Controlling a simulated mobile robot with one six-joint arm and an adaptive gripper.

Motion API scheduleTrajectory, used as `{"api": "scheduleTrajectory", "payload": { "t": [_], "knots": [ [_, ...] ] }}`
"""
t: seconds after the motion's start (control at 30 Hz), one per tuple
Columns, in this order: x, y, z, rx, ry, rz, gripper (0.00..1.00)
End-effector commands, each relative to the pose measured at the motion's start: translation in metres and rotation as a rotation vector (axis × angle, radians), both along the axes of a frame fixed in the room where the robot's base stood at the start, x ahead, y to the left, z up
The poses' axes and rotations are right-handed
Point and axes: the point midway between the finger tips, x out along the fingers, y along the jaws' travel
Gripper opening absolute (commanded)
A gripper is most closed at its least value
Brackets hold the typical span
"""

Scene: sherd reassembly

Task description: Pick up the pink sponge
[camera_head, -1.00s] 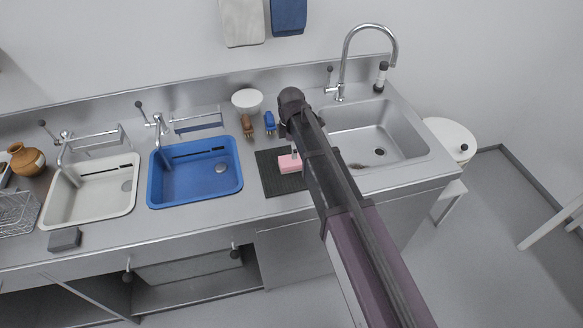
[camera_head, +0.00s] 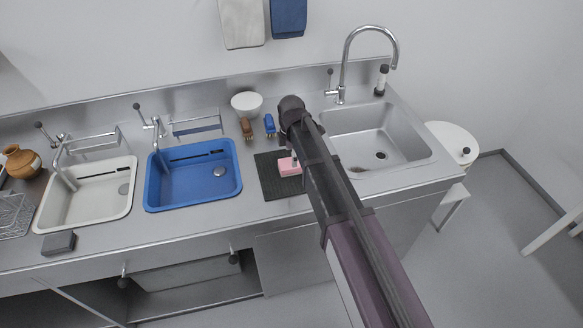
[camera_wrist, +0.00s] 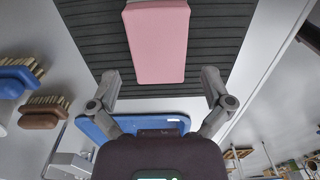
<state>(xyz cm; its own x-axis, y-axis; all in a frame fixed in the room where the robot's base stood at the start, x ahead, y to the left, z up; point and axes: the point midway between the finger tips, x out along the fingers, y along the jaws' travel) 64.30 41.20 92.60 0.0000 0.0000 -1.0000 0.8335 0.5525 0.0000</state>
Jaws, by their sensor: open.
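The pink sponge (camera_head: 286,168) lies on a dark ribbed mat (camera_head: 268,182) on the counter, right of the blue basin. My arm hides its right part in the head view. In the wrist view the sponge (camera_wrist: 157,45) fills the upper middle, with the ribbed mat (camera_wrist: 215,50) around it. My gripper (camera_wrist: 160,82) is open and empty. Its two fingers are spread wider than the sponge, one toward each side. I cannot tell how high the fingertips are above the mat. In the head view, most of the gripper is hidden by my arm.
A brown brush (camera_head: 247,129) and a blue brush (camera_head: 269,124) stand behind the mat, near a white bowl (camera_head: 246,103). A blue basin (camera_head: 165,207) is on the left, a steel sink (camera_head: 365,135) with a tall faucet (camera_head: 345,60) on the right. A dark grey block (camera_head: 58,243) lies at the front left.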

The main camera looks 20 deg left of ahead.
Motion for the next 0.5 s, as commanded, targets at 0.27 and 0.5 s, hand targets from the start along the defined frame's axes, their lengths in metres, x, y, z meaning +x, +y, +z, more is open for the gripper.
{"api": "scheduleTrajectory", "payload": {
  "t": [0.27,0.5],
  "knots": [
    [0.002,-0.001,-0.025,0.0,0.0,0.0,1.0],
    [0.002,-0.001,-0.041,0.0,0.0,0.0,1.0]
  ]
}}
